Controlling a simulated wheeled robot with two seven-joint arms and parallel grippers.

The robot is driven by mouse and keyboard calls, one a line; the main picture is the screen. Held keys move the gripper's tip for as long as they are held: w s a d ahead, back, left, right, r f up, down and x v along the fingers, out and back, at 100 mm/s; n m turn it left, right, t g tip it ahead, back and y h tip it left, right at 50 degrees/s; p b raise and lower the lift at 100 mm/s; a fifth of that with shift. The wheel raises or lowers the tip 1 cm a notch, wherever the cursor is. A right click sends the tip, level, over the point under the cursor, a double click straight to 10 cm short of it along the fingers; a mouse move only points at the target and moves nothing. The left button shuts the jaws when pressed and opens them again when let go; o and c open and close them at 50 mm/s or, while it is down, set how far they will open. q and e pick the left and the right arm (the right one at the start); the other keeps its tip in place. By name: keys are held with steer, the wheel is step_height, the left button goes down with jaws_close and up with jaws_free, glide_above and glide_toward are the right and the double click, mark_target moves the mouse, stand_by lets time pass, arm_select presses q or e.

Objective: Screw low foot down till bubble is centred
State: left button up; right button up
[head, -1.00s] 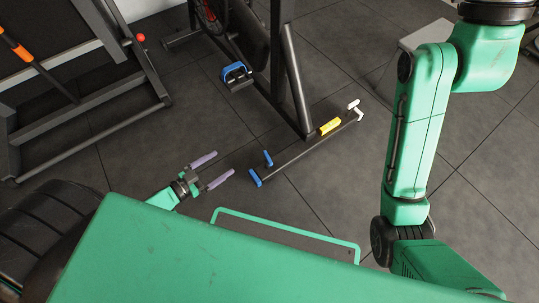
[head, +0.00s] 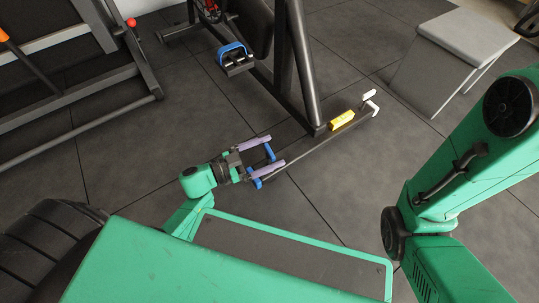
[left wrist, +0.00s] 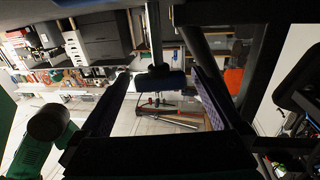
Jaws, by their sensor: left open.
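A dark floor bar of the exercise bike has blue parts at its near left end: a blue upright piece (head: 270,153) and a blue end cap (head: 257,182). White parts (head: 370,97) are at its far right end. A yellow level (head: 342,121) lies along the bar near the white end; its bubble is too small to read. My left gripper (head: 277,151) is open at the blue end, its purple fingers either side of the blue upright piece; contact cannot be told. In the left wrist view a dark blue part (left wrist: 160,82) shows between the fingers. My right gripper is out of view.
The bike's dark post (head: 297,70) rises behind the bar. A blue pedal (head: 234,58) hangs left of it. A grey bench (head: 465,40) stands at back right, a treadmill-like frame (head: 105,100) at left.

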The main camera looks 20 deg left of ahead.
arm_select(q)
steer(key=shift+w+d, duration=0.2)
steer(key=shift+d, duration=0.05)
steer(key=c, duration=1.3)
